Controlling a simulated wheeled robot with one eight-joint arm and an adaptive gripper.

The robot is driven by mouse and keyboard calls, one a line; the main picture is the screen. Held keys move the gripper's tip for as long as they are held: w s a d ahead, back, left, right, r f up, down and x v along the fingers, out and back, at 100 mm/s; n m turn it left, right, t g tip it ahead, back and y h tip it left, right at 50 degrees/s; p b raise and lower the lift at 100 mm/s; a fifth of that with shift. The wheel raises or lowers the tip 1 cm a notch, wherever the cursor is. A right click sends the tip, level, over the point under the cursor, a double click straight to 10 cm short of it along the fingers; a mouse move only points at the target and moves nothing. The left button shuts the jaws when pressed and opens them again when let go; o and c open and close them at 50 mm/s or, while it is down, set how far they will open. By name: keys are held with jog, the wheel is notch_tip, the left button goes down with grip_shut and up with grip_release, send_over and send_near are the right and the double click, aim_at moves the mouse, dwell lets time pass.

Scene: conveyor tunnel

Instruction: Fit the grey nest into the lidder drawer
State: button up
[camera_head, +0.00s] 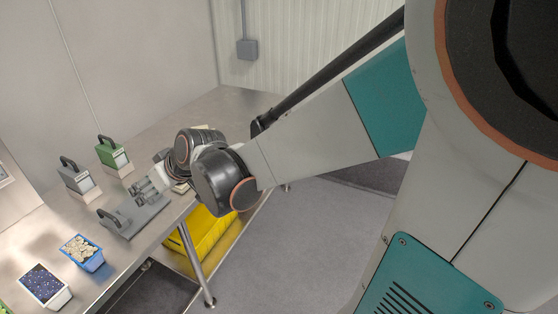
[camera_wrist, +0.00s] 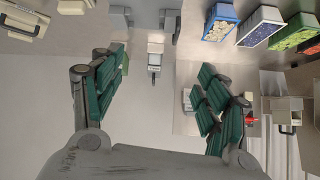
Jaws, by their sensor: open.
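The grey nest (camera_head: 76,178), a block with a black arched handle and a pale front strip, stands on the bench beside a similar green nest (camera_head: 113,155). A flat grey drawer-like piece with a handle (camera_head: 130,217) lies nearer; I cannot tell for sure that it is the lidder drawer.
A blue bin of pale pieces (camera_head: 84,253) and a white bin of dark pieces (camera_head: 45,287) stand at the bench's near left. A yellow crate (camera_head: 208,235) sits under the bench. The bench's far end looks mostly clear.

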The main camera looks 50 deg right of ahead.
jog(key=s+r+m+g+h, duration=0.1)
jog(key=s+g+h, duration=0.1)
jog(key=s, duration=1.8)
jog(key=shift+s+d+r+m+h, duration=0.3)
jog(key=shift+r+h, duration=0.1)
